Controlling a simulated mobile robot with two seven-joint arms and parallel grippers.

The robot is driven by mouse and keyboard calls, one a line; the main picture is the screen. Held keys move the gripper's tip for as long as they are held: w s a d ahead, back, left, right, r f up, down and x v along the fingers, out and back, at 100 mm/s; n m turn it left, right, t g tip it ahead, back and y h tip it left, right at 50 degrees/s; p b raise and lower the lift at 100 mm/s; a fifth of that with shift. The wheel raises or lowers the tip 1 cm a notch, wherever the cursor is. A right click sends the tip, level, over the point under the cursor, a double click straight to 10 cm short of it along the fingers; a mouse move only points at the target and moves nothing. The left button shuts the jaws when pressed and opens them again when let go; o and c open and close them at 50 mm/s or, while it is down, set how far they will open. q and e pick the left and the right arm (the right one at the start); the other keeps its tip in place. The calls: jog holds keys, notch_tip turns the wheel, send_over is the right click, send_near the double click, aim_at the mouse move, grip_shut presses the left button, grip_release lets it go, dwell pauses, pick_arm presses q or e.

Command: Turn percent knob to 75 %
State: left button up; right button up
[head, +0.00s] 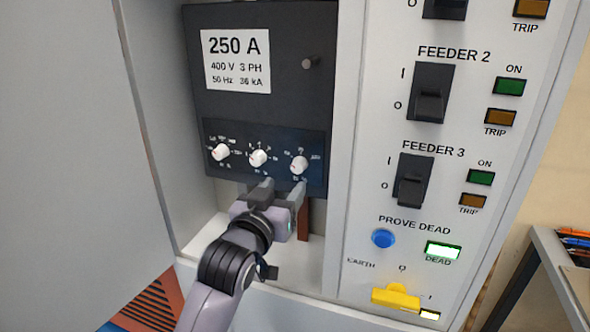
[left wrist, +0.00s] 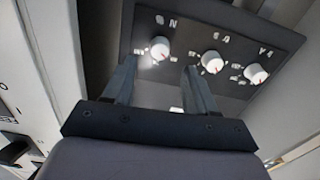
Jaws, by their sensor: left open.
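A dark breaker panel (head: 291,135) carries three white knobs with red pointer marks: a left knob (head: 221,152), a middle knob (head: 257,158) and a right knob (head: 299,165). Their small labels are too blurred to tell which is the percent knob. My left gripper (head: 281,188) is open just below the middle and right knobs. The left wrist view looks turned over; there the right knob (left wrist: 160,48) shows between and beyond the fingertips (left wrist: 160,72), apparently not gripped. The middle knob (left wrist: 211,62) and left knob (left wrist: 256,75) lie to its right. My right gripper is not in view.
A grey door (head: 70,150) stands left of the recess. The white panel on the right bears the feeder 2 switch (head: 430,93), feeder 3 switch (head: 412,180), a blue button (head: 383,238) and a yellow earth handle (head: 395,297). A small peg (head: 309,62) sticks out above the knobs.

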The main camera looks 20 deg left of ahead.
aim_at(297, 168)
pick_arm(q)
jog(key=shift+w+d+r+p, duration=0.15)
jog(key=shift+w+p, duration=0.1)
jog(key=shift+w, duration=1.55)
jog(key=shift+w+a+r+p, duration=0.1)
jog(key=shift+w+p, duration=0.15)
jog(key=shift+w, duration=1.55)
jog(key=c, duration=1.1)
